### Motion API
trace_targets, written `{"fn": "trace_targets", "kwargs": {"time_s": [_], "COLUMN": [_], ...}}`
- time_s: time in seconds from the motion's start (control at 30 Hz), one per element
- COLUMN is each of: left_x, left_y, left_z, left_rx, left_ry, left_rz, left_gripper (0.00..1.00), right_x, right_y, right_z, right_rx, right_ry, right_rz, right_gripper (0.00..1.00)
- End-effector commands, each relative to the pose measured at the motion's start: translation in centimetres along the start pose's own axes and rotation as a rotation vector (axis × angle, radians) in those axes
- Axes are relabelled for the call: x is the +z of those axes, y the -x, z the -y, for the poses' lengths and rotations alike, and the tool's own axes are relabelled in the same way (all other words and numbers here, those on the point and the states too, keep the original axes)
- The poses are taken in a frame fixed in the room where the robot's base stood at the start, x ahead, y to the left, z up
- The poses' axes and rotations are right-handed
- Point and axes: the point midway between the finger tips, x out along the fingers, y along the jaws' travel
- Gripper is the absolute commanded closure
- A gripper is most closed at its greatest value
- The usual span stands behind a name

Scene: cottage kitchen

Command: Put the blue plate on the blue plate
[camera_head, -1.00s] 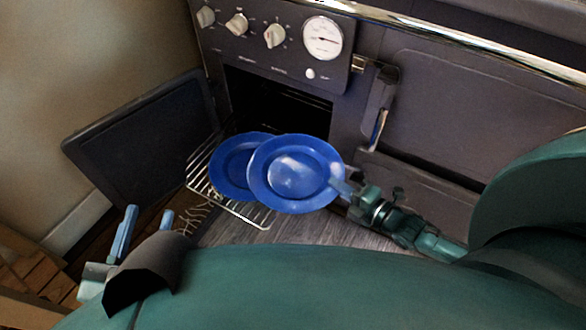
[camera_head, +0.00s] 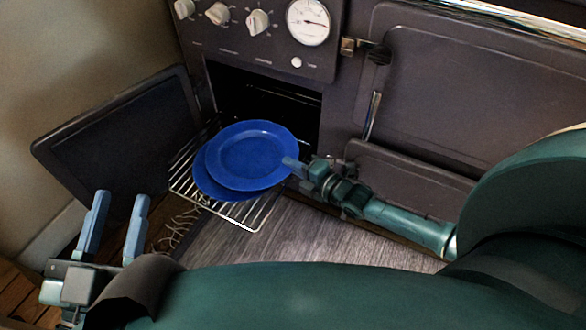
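One blue plate (camera_head: 252,153) is at the tips of my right gripper (camera_head: 293,166), which is shut on its right rim. The other blue plate (camera_head: 210,188) lies on the oven's wire rack, mostly covered by the first; only its left and lower rim shows. The held plate overlaps it, shifted a little up and to the right. I cannot tell whether the two plates touch. My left gripper (camera_head: 116,225) is open and empty at the lower left, away from the plates.
The wire rack (camera_head: 262,212) sticks out of the dark oven opening (camera_head: 262,103). The open oven door (camera_head: 120,125) stands to its left. A second, closed door (camera_head: 450,90) is to the right. Wooden floor (camera_head: 310,240) lies below the rack.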

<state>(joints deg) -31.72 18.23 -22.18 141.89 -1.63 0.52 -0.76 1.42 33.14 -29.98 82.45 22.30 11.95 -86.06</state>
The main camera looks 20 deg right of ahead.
Motion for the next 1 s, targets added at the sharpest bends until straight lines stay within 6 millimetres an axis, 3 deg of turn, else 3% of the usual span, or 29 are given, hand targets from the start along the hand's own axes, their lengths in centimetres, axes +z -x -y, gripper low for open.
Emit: {"fn": "trace_targets", "kwargs": {"time_s": [0.17,0.7,0.87,1.0], "left_x": [0.0,-0.5,-0.6,-0.5], "left_y": [0.0,-0.5,-0.5,-0.5], "left_z": [0.0,0.5,0.6,0.6], "left_rx": [0.000,-0.003,-0.002,-0.001], "left_ry": [0.000,-0.038,-0.041,-0.041], "left_rz": [0.003,-0.053,-0.058,-0.057], "left_gripper": [0.64,0.64,0.64,0.64], "right_x": [0.1,0.1,0.1,0.2], "right_y": [-0.1,-0.2,-0.1,-0.1], "right_z": [-0.5,0.9,1.3,1.4], "right_rx": [0.010,0.006,-0.006,-0.009], "right_ry": [0.000,-0.004,-0.005,-0.005], "right_rz": [0.001,0.003,0.004,0.005], "right_gripper": [1.00,1.00,0.85,0.85]}}
